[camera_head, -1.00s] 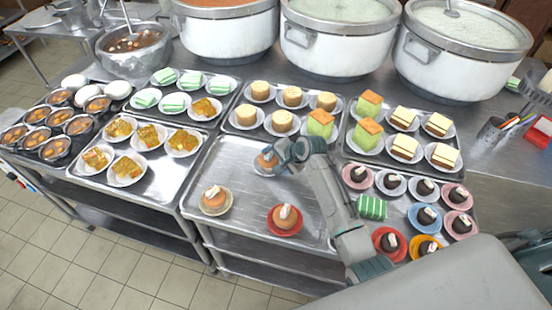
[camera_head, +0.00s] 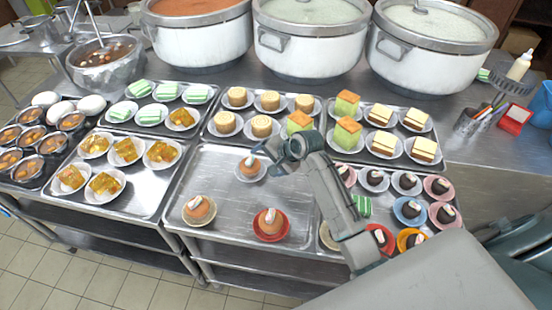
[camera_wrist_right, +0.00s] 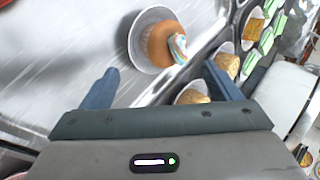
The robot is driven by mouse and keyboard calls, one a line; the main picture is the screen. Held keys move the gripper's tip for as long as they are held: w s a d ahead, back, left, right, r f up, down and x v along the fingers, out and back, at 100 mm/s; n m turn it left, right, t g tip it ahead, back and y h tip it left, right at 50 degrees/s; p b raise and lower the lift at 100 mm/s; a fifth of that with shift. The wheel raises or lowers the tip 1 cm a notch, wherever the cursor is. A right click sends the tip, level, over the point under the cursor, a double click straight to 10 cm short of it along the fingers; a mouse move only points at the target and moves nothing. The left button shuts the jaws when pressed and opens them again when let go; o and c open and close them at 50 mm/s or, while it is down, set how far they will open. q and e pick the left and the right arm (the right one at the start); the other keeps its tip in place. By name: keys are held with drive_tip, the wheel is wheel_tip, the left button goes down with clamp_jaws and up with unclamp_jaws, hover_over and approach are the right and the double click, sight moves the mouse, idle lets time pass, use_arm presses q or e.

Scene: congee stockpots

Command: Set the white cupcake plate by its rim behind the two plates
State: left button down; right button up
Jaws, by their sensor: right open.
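The white cupcake plate (camera_head: 239,177) sits flat on the metal tray, toward its back, with an orange-brown cupcake (camera_head: 249,166) on it. Two other cupcake plates stand nearer the front of that tray: a tan one (camera_head: 189,222) at left and a red one (camera_head: 271,238) at right. The white plate is behind the gap between them. My right gripper (camera_head: 263,160) is open, just right of the white plate. In the right wrist view, the white plate (camera_wrist_right: 138,42) lies beyond the open blue fingers (camera_wrist_right: 163,84), apart from them. My left gripper is out of view.
Trays of yellow cakes (camera_head: 227,123) and layered cakes (camera_head: 421,149) stand behind. Several small dark-cake plates (camera_head: 407,184) crowd the right side. Large white stockpots (camera_head: 310,45) line the back. The tray's left middle is bare metal (camera_head: 205,170).

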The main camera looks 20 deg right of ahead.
drive_tip(key=v, duration=0.5)
drive_tip(key=shift+s+d+r+b, duration=0.1)
drive_tip(key=shift+s+r+b, duration=0.1)
drive_tip(key=shift+r+b, duration=0.15)
drive_tip(key=shift+f, duration=0.1)
